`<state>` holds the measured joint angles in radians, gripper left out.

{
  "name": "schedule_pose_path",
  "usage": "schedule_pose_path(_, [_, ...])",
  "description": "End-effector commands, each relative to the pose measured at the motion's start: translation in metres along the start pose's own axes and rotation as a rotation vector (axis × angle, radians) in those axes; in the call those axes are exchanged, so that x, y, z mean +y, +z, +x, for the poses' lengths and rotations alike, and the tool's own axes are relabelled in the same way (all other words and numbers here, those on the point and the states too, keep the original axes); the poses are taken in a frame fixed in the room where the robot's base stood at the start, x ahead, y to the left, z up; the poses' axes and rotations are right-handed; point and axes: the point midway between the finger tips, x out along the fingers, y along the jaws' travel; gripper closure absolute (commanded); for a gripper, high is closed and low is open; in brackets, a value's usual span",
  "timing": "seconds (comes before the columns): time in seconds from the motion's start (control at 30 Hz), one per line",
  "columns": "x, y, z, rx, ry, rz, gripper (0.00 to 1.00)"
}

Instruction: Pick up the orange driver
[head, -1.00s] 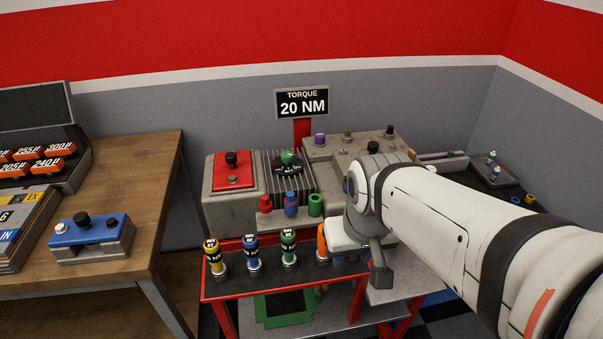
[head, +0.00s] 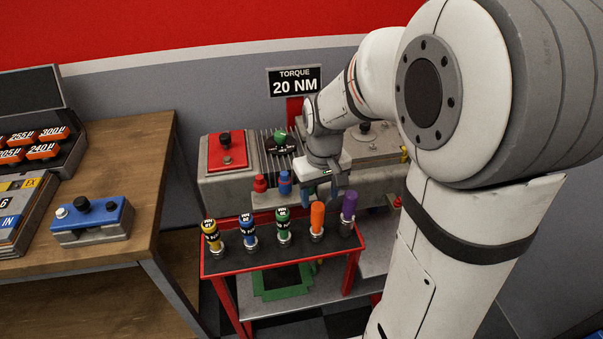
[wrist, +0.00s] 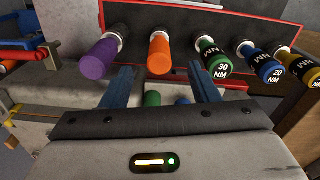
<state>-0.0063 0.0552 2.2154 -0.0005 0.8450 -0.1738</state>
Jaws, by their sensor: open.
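The orange driver (head: 317,217) stands upright in a small red-rimmed rack (head: 262,263), between the green driver (head: 283,227) and the purple driver (head: 348,206). My gripper (head: 324,193) is open and empty, fingers pointing down, just above and behind the orange driver in the head view. In the wrist view the orange driver (wrist: 160,53) shows beyond the open blue fingers (wrist: 161,80), roughly in line with the gap between them. The purple driver (wrist: 98,60) and green driver (wrist: 212,60) flank it. I see no contact with any driver.
The blue driver (head: 249,232) and yellow driver (head: 211,236) stand at the rack's left. Behind it is a grey bench with red and blue sockets (head: 285,183) and a red-topped box (head: 228,152). A wooden table (head: 140,180) is at left. The rack's front side is clear.

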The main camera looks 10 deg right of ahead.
Motion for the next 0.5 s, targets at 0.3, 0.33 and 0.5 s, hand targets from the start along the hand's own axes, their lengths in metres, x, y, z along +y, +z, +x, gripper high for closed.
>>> schedule_pose_path(0.3, [0.003, -0.014, 0.029, -0.03, -0.006, -0.022, 0.45])
schedule_pose_path(0.33, [0.003, -0.014, 0.032, -0.03, -0.006, -0.022, 0.45])
schedule_pose_path(0.5, [0.003, -0.01, 0.051, -0.031, -0.006, -0.021, 0.45])
